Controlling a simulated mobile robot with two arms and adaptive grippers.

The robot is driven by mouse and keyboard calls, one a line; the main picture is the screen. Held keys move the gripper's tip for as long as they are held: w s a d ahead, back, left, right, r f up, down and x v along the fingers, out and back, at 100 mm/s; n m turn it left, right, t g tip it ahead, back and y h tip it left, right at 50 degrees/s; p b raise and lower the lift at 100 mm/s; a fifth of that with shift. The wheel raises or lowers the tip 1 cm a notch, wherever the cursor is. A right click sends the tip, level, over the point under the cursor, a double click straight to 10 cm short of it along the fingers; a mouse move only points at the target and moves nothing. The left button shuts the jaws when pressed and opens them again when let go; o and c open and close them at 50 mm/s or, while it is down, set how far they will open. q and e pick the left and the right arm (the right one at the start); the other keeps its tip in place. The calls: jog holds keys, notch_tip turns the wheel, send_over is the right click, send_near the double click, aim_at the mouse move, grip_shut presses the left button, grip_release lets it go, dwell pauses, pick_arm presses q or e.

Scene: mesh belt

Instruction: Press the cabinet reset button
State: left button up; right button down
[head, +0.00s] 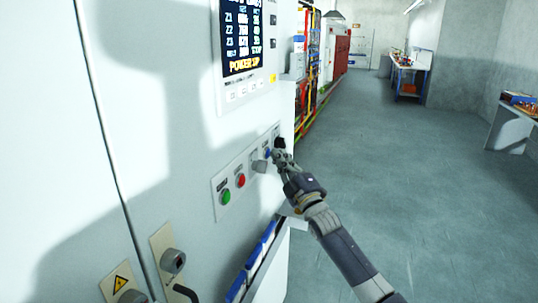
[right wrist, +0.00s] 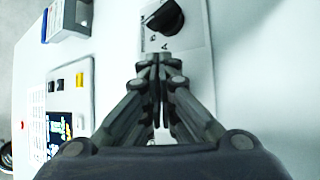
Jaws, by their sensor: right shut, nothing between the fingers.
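The white cabinet (head: 165,150) fills the left of the head view. Its button strip (head: 219,205) carries a green button (head: 226,197), a red button (head: 240,180), a grey knob (head: 259,166), a small blue button (head: 267,153) and a black knob. The black knob (right wrist: 163,17) shows clearly in the right wrist view. My right gripper (head: 275,154) is shut and empty, its tips beside the blue button. I cannot tell whether they touch it. In the right wrist view the shut fingertips (right wrist: 160,62) lie just below the black knob and hide the blue button.
A display (head: 243,38) sits above the strip. Lower down are a lock plate (head: 163,244), a yellow warning sign (head: 121,282) and a ledge with blue parts (head: 251,266). A workbench (head: 408,72) stands far back. The floor (head: 420,190) to the right is clear.

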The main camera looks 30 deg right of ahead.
jog(key=shift+w+a, duration=0.3)
dwell(0.5)
jog(key=shift+s+d, duration=0.55)
jog(key=shift+s, duration=0.15)
dwell(0.4)
jog(key=s+d+p, duration=0.1)
jog(key=s+d, duration=0.2)
jog(key=shift+s+d, duration=0.15)
jog(key=shift+s, duration=0.25)
dwell(0.5)
